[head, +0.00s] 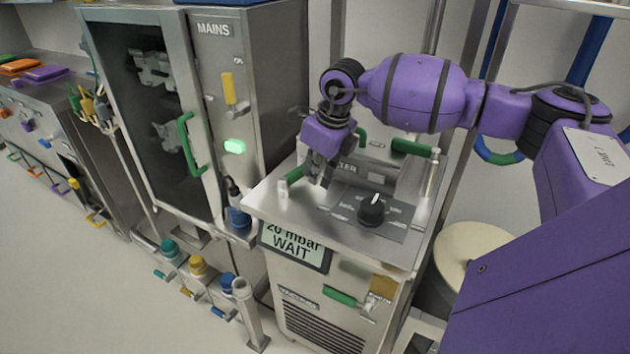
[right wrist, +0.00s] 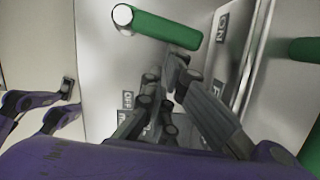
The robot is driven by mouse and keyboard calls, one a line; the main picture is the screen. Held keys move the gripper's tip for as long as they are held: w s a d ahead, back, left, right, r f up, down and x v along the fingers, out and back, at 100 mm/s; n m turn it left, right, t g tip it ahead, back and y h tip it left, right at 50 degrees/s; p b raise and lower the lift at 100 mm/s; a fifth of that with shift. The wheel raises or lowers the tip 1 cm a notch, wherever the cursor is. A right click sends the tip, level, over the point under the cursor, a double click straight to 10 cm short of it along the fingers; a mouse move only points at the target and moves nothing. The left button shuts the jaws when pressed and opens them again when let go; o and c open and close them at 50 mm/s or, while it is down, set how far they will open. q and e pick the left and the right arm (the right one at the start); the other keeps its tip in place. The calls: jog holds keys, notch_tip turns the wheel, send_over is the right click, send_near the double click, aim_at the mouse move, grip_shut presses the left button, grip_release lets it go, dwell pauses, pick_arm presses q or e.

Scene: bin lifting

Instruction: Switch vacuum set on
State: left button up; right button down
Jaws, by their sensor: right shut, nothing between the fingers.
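The vacuum set is a steel cabinet (head: 262,205) in the middle of the head view. Its sloped top carries a black knob (head: 371,209) on a dark panel, and its front display (head: 294,246) reads "20 mbar WAIT". My right gripper (head: 318,176) is shut and empty, pointing down at the left part of this top. The right wrist view shows its closed fingers (right wrist: 173,75) between an ON label (right wrist: 221,22) and an OFF label (right wrist: 127,99). The fingers hide whatever switch is between them; contact cannot be told. My left gripper is not in view.
A tall cabinet marked MAINS (head: 213,29), with a lit green button (head: 235,146) and green door handle (head: 187,145), stands at left. A green handle (right wrist: 165,28) lies close to my fingers. A round cream-topped drum (head: 475,250) stands right of the vacuum set.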

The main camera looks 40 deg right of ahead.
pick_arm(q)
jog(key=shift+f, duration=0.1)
pick_arm(e)
jog(key=shift+w+d, duration=0.2)
jog(key=shift+w, duration=0.35)
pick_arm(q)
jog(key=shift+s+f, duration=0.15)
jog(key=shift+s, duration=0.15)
pick_arm(e)
jog(key=shift+d, duration=0.1)
